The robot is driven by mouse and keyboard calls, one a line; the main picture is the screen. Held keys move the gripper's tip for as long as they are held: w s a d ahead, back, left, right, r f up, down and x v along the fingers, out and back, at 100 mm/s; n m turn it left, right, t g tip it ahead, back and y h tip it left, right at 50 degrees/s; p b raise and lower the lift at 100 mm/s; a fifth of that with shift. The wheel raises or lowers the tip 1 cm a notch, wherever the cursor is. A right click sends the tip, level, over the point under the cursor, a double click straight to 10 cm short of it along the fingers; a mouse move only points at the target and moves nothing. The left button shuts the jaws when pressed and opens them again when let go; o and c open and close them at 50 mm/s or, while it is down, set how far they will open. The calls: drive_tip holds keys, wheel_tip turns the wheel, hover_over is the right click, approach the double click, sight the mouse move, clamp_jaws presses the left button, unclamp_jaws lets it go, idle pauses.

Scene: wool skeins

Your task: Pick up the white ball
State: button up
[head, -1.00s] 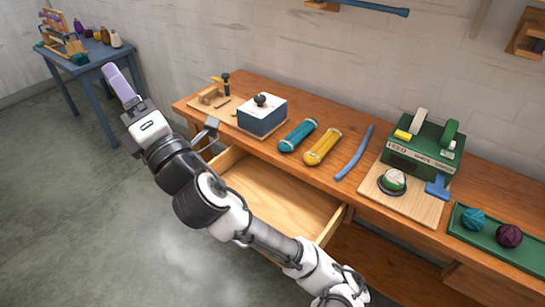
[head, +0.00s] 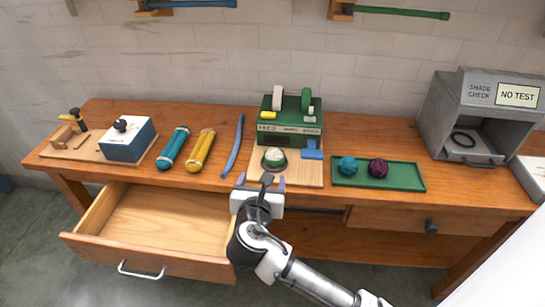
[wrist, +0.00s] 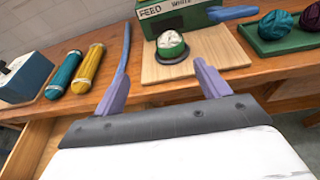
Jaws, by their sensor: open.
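The white ball (head: 274,155) sits in a round dark holder with a green band, on a light wooden board (head: 300,176) in front of a green feed machine (head: 290,125). In the wrist view the white ball (wrist: 170,41) shows ahead, a little above and between my fingertips. My gripper (head: 262,184) is at the front edge of the bench, just short of the ball. Its two purple fingers are apart, with nothing between them in the wrist view (wrist: 160,84). The ball's lower part is hidden by its holder.
A green tray (head: 378,185) holds teal (head: 348,165) and dark purple (head: 378,168) balls. A blue rod (head: 233,148), yellow skein (head: 200,150) and teal skein (head: 173,148) lie left. An open drawer (head: 150,265) juts out below.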

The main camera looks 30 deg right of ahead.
drive_tip(key=d, duration=0.1)
drive_tip(key=b, duration=0.3)
approach(273, 162)
drive_tip(key=x, duration=0.4)
drive_tip(key=shift+w+d+r, duration=0.15)
drive_tip(key=shift+w+r, duration=0.05)
drive_tip(key=shift+r, duration=0.15)
drive_tip(key=shift+f+p+x, duration=0.2)
drive_tip(key=shift+p+x, duration=0.2)
drive_tip(key=shift+x, duration=1.2)
drive_tip(key=shift+f+p+x, duration=0.2)
drive_tip(key=shift+p+x, duration=0.2)
drive_tip(key=shift+x, duration=1.15)
drive_tip(key=shift+s, duration=0.15)
drive_tip(key=c, duration=1.1)
